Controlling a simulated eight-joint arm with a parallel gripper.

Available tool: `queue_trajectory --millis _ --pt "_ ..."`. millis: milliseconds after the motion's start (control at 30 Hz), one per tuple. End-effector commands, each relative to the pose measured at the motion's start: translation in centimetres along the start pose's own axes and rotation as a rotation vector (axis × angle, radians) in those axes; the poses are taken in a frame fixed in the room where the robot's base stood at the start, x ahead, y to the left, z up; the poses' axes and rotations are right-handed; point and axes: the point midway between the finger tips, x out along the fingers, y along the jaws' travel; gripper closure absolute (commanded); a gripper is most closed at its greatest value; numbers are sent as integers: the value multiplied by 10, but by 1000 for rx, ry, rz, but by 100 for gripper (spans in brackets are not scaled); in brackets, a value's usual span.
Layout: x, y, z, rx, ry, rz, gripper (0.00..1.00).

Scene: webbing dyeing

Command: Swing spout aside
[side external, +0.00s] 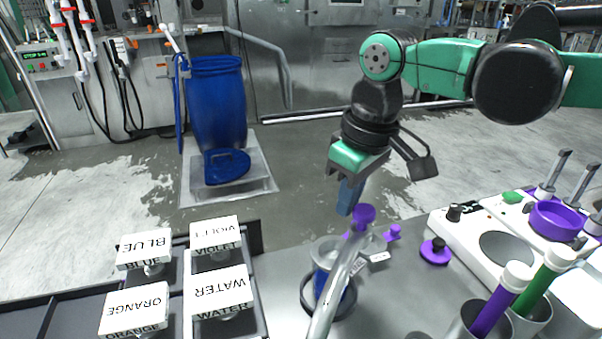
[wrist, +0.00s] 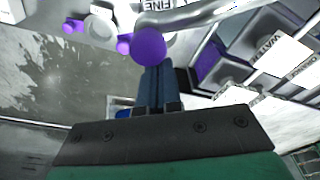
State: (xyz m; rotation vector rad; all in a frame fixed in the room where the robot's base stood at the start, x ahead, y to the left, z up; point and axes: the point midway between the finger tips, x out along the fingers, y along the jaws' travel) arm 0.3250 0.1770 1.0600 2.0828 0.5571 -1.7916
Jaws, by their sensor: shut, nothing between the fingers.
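The spout (side external: 343,275) is a curved grey metal tube rising from the bottom edge of the side view, with a purple knob (side external: 363,214) at its upper end. In the wrist view the spout (wrist: 195,14) crosses the top, and the knob (wrist: 148,46) is just beyond my fingertips. My gripper (side external: 346,211) points down with its blue fingers shut and empty, beside the knob's left side in the side view. I cannot tell whether they touch. In the wrist view my gripper (wrist: 158,70) partly covers the scene behind it.
A blue-and-clear vessel (side external: 321,284) stands behind the spout, partly hidden. Labelled boxes, including WATER (side external: 219,291), stand at the left. A white unit (side external: 470,232) and tubes with purple and green stems (side external: 497,312) stand at the right. A loose purple knob (side external: 435,252) lies between.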

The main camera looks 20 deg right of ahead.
Motion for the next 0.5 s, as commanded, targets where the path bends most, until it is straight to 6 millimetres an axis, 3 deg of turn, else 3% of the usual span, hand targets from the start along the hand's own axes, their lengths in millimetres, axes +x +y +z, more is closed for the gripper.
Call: queue_trajectory --millis 500 --pt "-2 5 12 -1 0 0 100"
